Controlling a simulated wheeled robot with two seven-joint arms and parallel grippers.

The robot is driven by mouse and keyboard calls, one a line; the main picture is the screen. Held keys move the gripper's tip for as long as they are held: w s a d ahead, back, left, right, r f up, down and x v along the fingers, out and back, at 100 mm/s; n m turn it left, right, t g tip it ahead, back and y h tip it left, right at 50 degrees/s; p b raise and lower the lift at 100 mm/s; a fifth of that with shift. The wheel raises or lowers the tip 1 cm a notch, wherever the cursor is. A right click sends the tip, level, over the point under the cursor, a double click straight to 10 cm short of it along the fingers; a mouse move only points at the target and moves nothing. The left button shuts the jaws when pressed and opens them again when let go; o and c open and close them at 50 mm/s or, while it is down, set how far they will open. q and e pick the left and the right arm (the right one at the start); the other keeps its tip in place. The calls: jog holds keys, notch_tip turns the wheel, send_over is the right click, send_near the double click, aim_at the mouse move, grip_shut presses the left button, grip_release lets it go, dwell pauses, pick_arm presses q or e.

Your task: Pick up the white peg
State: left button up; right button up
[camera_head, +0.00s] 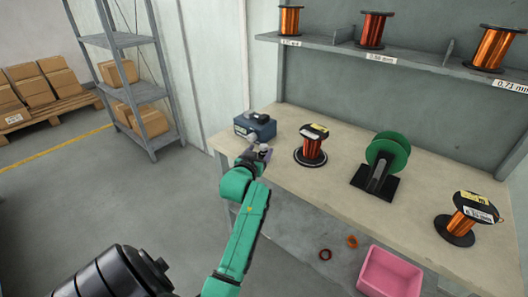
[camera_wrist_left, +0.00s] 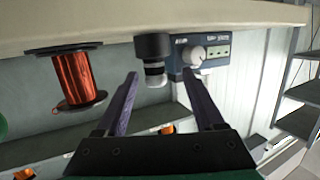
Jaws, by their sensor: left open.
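The white peg (camera_wrist_left: 155,76) shows in the left wrist view, which looks upside down. It has a dark band and sticks out of a black round holder (camera_wrist_left: 153,47) in front of a blue box (camera_wrist_left: 201,53). My left gripper (camera_wrist_left: 159,79) is open, and the peg appears between its two fingertips in the picture, with no visible contact. In the head view the left gripper (camera_head: 263,153) is at the table's left end, just in front of the blue box (camera_head: 256,126). It largely hides the peg there. My right gripper is not in view.
A copper wire spool (camera_head: 312,146) stands right of the gripper on the table (camera_head: 340,150). A green spool on a black stand (camera_head: 385,165) and another copper spool (camera_head: 468,218) are further right. A shelf with spools (camera_head: 350,50) runs above. A pink bin (camera_head: 390,273) is below.

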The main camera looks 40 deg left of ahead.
aim_at(266, 145)
pick_arm(q)
jog(key=x, duration=0.5)
jog(key=shift+w+d, duration=0.2)
jog(key=shift+d, duration=0.05)
jog(key=shift+w+a+f, duration=0.15)
jog(key=shift+w+a, duration=0.05)
jog(key=shift+w, duration=0.2)
jog(key=shift+s, duration=0.1)
jog(key=c, duration=0.4)
jog(key=shift+d, duration=0.1)
grip_shut()
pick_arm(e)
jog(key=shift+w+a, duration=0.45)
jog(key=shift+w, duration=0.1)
